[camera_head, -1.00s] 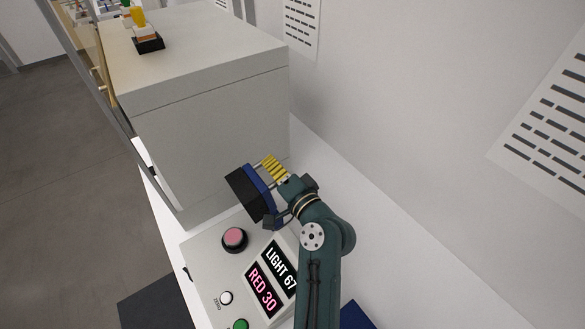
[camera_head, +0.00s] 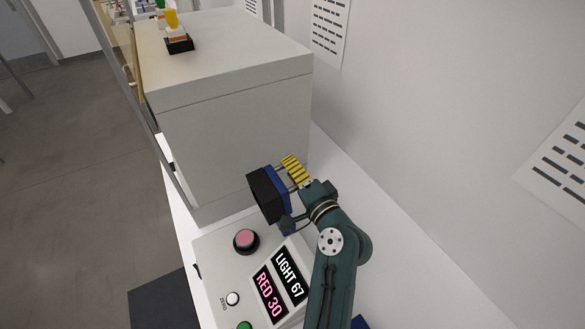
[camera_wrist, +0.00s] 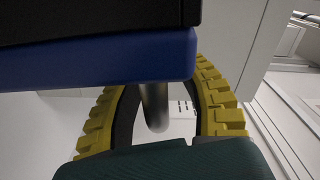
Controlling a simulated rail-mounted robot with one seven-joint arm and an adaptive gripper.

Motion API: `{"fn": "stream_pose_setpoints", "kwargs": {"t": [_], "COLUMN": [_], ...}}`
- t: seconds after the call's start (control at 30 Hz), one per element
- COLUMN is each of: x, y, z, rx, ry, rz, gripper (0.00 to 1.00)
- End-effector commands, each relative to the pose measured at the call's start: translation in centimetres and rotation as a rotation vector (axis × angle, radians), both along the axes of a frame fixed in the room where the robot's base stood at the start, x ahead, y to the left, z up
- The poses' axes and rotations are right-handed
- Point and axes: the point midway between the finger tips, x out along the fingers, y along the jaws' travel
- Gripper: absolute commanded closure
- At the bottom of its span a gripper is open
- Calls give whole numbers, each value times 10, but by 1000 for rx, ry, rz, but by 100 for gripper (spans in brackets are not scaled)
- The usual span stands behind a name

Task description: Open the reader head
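The reader head (camera_head: 268,193) is a black and blue block behind the control panel, beside the grey cabinet. In the wrist view its blue side (camera_wrist: 100,60) fills the upper left. My gripper (camera_head: 295,170) has yellow ribbed fingers and is at the right side of the head. In the wrist view the fingers (camera_wrist: 160,88) lie on either side of a metal rod (camera_wrist: 154,108), with visible gaps to it. The fingertips are hidden behind the blue block, so I cannot tell whether they close on anything.
The panel (camera_head: 218,262) has a pink button (camera_head: 246,240), a white button (camera_head: 232,298), a green button (camera_head: 244,325) and displays reading "LIGHT 67" and "RED 30". The tall grey cabinet (camera_head: 240,135) stands close behind. A white wall (camera_head: 430,120) is at the right.

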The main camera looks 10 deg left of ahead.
Motion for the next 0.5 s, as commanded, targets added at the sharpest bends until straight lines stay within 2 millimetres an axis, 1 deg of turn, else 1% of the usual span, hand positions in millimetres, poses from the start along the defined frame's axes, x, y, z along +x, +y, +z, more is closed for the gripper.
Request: {"fn": "stream_pose_setpoints", "kwargs": {"t": [0.17, 0.27, 0.37, 0.5], "x": [-1, -7, -22, -53], "y": [0, -5, -16, -37], "z": [-1, -2, -2, -2], "rx": [0, 0, 0, 1], "ry": [2, 1, 2, 2], "rz": [1, 0, -3, -3], "gripper": [59, 59, 59, 59]}}
